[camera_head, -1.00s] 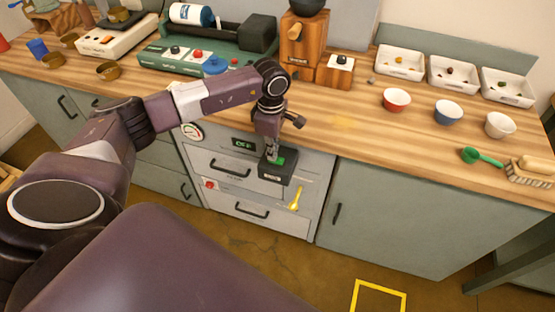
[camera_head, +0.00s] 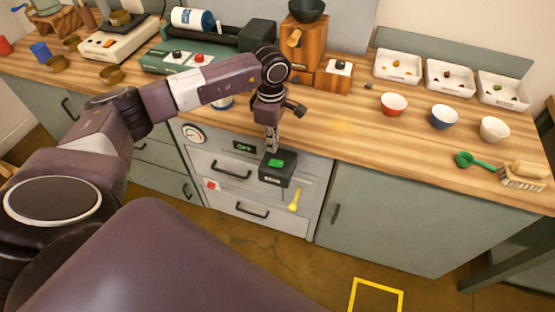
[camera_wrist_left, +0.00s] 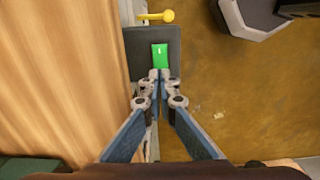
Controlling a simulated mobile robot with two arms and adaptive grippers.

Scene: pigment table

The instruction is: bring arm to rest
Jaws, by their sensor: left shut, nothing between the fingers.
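My left arm comes in from the left in the head view. Its gripper (camera_head: 271,148) points down in front of the drawer unit, just above a black box with a green button (camera_head: 276,164). In the left wrist view the gripper (camera_wrist_left: 160,75) has its fingertips together with nothing between them. The green button (camera_wrist_left: 160,56) shows just beyond the tips there, and a small gap shows between tips and button in the head view. My right gripper is in neither view.
The wooden counter (camera_head: 350,125) runs behind the gripper. It carries a wooden grinder (camera_head: 303,50), a red bowl (camera_head: 394,104), a blue bowl (camera_head: 443,117), a green scoop (camera_head: 474,161) and a brush (camera_head: 524,174). A yellow handle (camera_head: 295,199) sticks out right of the box. Open floor lies in front.

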